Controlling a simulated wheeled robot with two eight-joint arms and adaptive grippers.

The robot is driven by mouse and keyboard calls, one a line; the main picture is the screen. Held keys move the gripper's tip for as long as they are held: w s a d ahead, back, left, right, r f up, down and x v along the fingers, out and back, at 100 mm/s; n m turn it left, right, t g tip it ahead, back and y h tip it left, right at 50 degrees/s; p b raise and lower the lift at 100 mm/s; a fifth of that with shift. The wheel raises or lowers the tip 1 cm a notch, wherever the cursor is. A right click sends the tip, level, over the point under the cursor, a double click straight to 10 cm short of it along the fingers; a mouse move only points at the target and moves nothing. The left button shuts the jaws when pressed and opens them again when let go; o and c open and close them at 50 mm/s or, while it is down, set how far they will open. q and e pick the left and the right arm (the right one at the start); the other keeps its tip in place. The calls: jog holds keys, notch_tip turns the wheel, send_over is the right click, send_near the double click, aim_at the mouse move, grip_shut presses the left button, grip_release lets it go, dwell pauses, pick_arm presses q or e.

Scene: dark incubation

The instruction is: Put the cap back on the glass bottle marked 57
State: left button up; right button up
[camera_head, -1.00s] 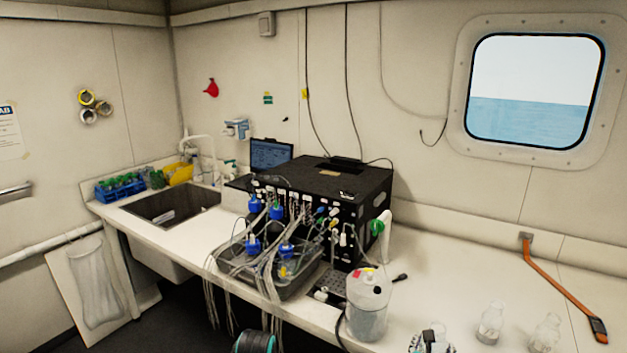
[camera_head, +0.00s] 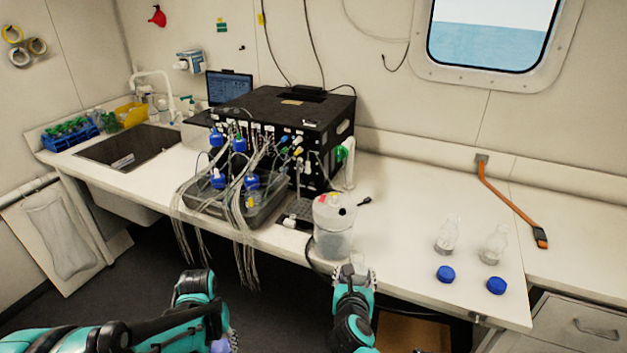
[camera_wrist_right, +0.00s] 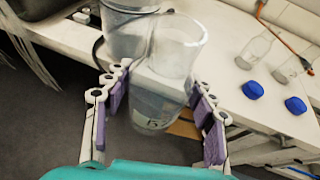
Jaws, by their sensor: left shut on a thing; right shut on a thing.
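Two clear glass bottles, one on the left (camera_head: 447,236) and one on the right (camera_head: 495,246), stand uncapped on the bench at the right. Their marks are too small to read. A blue cap (camera_head: 445,274) lies in front of the left bottle, and another blue cap (camera_head: 496,286) in front of the right one. My right gripper (camera_head: 355,272) is left of them near the bench's front edge. In the right wrist view it is shut on a clear vessel (camera_wrist_right: 172,60) with a faint mark. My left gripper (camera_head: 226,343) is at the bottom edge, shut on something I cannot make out.
A translucent canister (camera_head: 333,238) stands close behind my right gripper. A black instrument (camera_head: 285,120) and a tray of tubed bottles (camera_head: 270,205) fill the bench's middle. An orange strap (camera_head: 512,203) lies behind the bottles. The bench between canister and bottles is clear.

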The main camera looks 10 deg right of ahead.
jog(key=shift+a, duration=0.1)
jog(key=s+a+r+n+y, duration=0.2)
jog(key=s+a+n+y, duration=0.2)
jog(key=a, duration=0.5)
jog(key=shift+s+a+r+n+t+y, duration=0.15)
jog(key=shift+s+a+n+t+y, duration=0.2)
jog(key=shift+y, duration=0.35)
pick_arm(q)
jog(key=w+d+r, duration=0.4)
jog(key=d+r, duration=0.3)
jog(key=r, duration=0.1)
jog(key=w+d+r, duration=0.4)
jog(key=d+r, duration=0.3)
jog(key=r, duration=0.1)
jog(key=s+d+r, duration=0.2)
jog(key=d+r, duration=0.4)
jog(key=r, duration=0.2)
jog(key=s+d+r+n, duration=0.1)
jog(key=s+d+r, duration=0.2)
jog(key=r, duration=0.6)
jog(key=d, duration=0.2)
jog(key=shift+s+d, duration=0.35)
jog(key=shift+f, duration=0.1)
jog(key=shift+f, duration=1.95)
